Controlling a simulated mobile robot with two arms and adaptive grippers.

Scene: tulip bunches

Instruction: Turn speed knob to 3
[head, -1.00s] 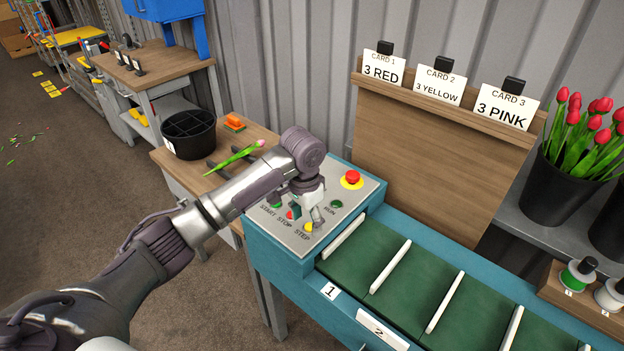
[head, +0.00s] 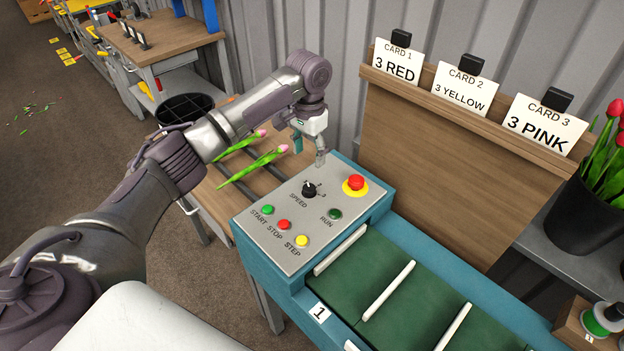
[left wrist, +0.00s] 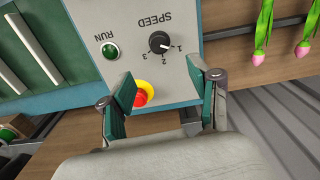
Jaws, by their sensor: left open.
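My left gripper (head: 309,150) is open and empty, above the panel's far edge and apart from the knob. In the left wrist view its green-padded fingers (left wrist: 160,95) stand apart, with the knob beyond their tips. My right gripper is not in view.
The red emergency button (head: 355,184) on its yellow base is close to the knob. START, STOP, STEP and RUN buttons (head: 334,214) share the panel. Two pink tulips (head: 255,165) lie on the wooden table behind. A green conveyor (head: 345,265) runs to the right.

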